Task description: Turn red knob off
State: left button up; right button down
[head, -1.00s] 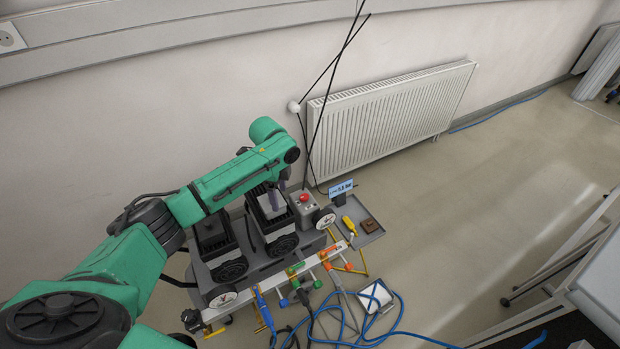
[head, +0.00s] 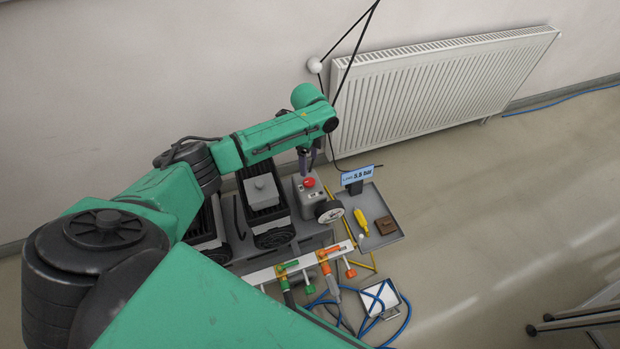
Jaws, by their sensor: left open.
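The red knob (head: 309,182) sits on top of a grey box (head: 303,198) at the right end of the bench equipment. My left arm reaches in from the left, and my left gripper (head: 305,170) points down just behind and above the knob. Its fingers are small and partly hidden, and I cannot tell whether they touch the knob. The gripper is open and holds nothing visible. My right gripper is not in view.
A pressure gauge (head: 329,211) stands beside the box. A blue display (head: 357,174) rises behind a grey tray (head: 388,235) with a yellow tool (head: 361,222).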

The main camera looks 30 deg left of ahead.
aim_at(309, 181)
pick_arm(q)
notch_tip(309, 181, down, 10)
jog(key=shift+r+b, duration=0.15)
jog(key=shift+b, duration=0.7)
grip_shut()
